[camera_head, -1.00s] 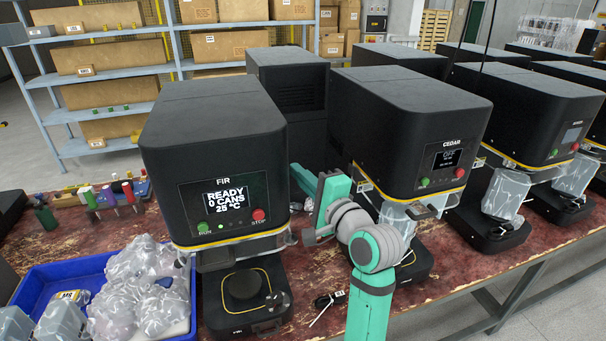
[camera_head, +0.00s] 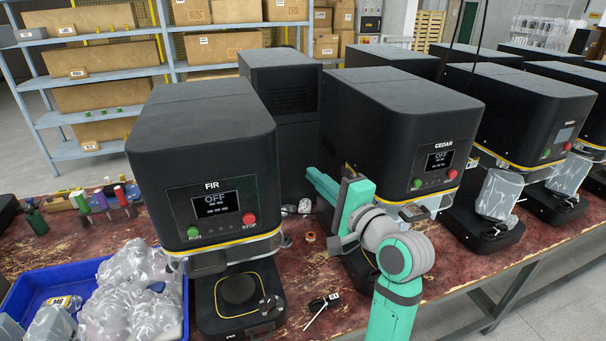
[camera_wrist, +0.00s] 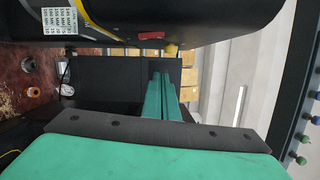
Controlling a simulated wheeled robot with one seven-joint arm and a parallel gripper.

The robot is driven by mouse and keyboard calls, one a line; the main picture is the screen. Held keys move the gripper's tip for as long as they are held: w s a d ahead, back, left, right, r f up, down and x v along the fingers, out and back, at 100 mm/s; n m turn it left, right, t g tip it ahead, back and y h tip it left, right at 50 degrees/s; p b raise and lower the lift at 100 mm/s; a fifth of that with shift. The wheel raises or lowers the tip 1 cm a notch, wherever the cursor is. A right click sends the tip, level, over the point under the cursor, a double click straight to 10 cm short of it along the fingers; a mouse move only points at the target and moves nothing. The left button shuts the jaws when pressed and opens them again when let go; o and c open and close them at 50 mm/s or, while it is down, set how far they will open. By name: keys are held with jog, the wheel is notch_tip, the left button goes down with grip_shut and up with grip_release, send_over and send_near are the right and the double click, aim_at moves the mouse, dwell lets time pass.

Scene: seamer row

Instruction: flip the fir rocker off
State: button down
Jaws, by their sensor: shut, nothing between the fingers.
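The Fir machine (camera_head: 205,140) stands at the left in the head view, with a dark front panel. Its screen (camera_head: 217,204) reads OFF. My gripper (camera_head: 311,174) is in the gap between Fir and Cedar, beside Fir's right side and apart from its front. In the wrist view my gripper (camera_wrist: 161,80) shows shut and empty, its teal fingers together. Above them is a black machine side with a small red-orange patch (camera_wrist: 152,35). This may be the rocker, but I cannot tell its position. The fingertips look apart from the patch.
The Cedar machine (camera_head: 395,120) stands close on the right, its screen also OFF. A blue bin (camera_head: 32,287) of clear-wrapped items sits at the left. A black cable end (camera_head: 320,302) lies on the red worktable (camera_head: 300,265).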

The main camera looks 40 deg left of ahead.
jog(key=v, duration=0.6)
jog(key=shift+d+r, duration=0.25)
jog(key=shift+d, duration=0.15)
jog(key=shift+s, duration=0.1)
